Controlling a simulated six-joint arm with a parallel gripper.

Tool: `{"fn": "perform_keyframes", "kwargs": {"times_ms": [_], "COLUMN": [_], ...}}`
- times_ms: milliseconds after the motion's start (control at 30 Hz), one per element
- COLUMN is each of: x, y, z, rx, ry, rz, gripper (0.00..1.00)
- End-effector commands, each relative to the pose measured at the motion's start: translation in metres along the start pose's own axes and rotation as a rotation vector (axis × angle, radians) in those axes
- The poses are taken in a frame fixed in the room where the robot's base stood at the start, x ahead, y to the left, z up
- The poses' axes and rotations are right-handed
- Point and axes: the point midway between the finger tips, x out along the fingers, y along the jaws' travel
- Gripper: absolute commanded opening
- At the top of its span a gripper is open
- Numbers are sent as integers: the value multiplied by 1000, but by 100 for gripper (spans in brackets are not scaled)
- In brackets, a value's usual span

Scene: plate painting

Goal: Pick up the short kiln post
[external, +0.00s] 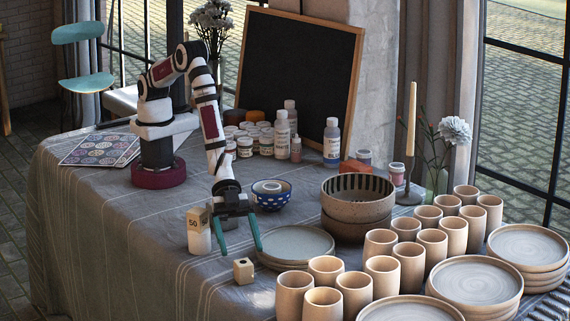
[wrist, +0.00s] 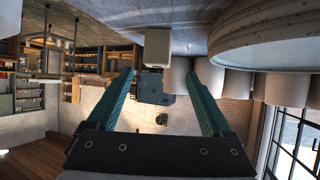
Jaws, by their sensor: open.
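The short kiln post is a small pale block (external: 243,270) with a dark hole, on the cloth near the table's front edge. It also shows in the wrist view as a pale block (wrist: 158,47), just beyond the fingertips and between their lines. My gripper (external: 241,249) has two teal fingers spread wide, pointing down near the short post in the external view. Nothing is between the fingers. A taller pale post (external: 199,231) marked "50" stands upright to the left of my gripper.
Stacked grey plates (external: 296,243) lie just right of the short post. Several pale cups (external: 294,296) stand further right. A blue patterned bowl (external: 271,194) and a brown bowl (external: 357,198) are behind. The cloth left of the tall post is clear.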

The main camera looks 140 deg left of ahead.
Motion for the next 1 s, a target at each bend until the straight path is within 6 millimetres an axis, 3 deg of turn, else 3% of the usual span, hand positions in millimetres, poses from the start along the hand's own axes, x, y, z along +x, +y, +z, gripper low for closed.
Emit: {"fn": "perform_keyframes", "kwargs": {"times_ms": [100, 267, 500, 767, 1000], "x": [21, 36, 80, 85, 84], "y": [0, 1, 4, 3, 3], "z": [1, 0, 2, 2, 2], "rx": [1, 0, -1, -1, -1], "ry": [0, 0, -1, -2, -1], "rz": [1, 0, -1, -2, -2], "gripper": [84, 84, 84, 84, 41]}}
